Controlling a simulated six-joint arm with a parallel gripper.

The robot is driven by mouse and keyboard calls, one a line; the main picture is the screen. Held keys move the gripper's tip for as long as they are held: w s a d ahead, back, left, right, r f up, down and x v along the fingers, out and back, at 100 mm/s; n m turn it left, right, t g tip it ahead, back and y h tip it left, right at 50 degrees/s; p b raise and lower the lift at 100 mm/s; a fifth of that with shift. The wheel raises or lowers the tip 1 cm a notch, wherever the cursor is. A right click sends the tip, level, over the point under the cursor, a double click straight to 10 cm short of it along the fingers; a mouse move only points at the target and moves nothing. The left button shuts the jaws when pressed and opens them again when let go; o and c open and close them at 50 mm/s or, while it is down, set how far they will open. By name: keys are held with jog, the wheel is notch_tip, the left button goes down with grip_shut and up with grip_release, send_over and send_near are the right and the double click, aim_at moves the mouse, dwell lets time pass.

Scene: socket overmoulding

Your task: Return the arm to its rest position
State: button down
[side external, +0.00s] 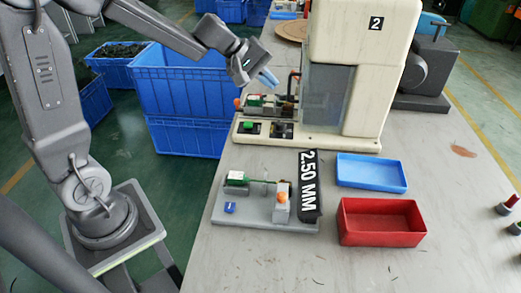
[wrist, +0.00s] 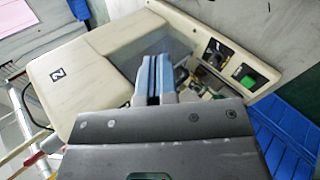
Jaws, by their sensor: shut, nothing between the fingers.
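My gripper (side external: 267,77) is at the upper middle of the side external view, above the table's left edge and just left of the cream machine (side external: 358,35) marked 2. Its blue fingers are shut with nothing between them. In the wrist view the fingers (wrist: 155,80) lie side by side in front of the cream machine (wrist: 85,85). The gripper is above the machine's small work fixture (side external: 265,102), apart from it as far as I can tell.
On the table (side external: 440,240) are a grey fixture plate (side external: 250,222), a black 2.50 MM block (side external: 309,185), a blue tray (side external: 371,172) and a red tray (side external: 381,221). Large blue crates (side external: 185,90) stand on the floor behind.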

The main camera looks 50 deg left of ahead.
jog(key=s+d+r+m+g+y, duration=0.1)
jog(key=s+d+r+m, duration=0.1)
jog(key=s+d+m, duration=0.3)
jog(key=s+d+r+m+g, duration=0.1)
jog(key=s+d+r+m, duration=0.1)
jog(key=s, duration=0.5)
jog(key=s+a+f+m+y, duration=0.1)
jog(key=s+m+y, duration=0.3)
jog(key=s, duration=0.8)
jog(key=shift+a+f+m, duration=0.15)
jog(key=shift+a+m, duration=0.5)
jog(key=shift+m, duration=0.05)
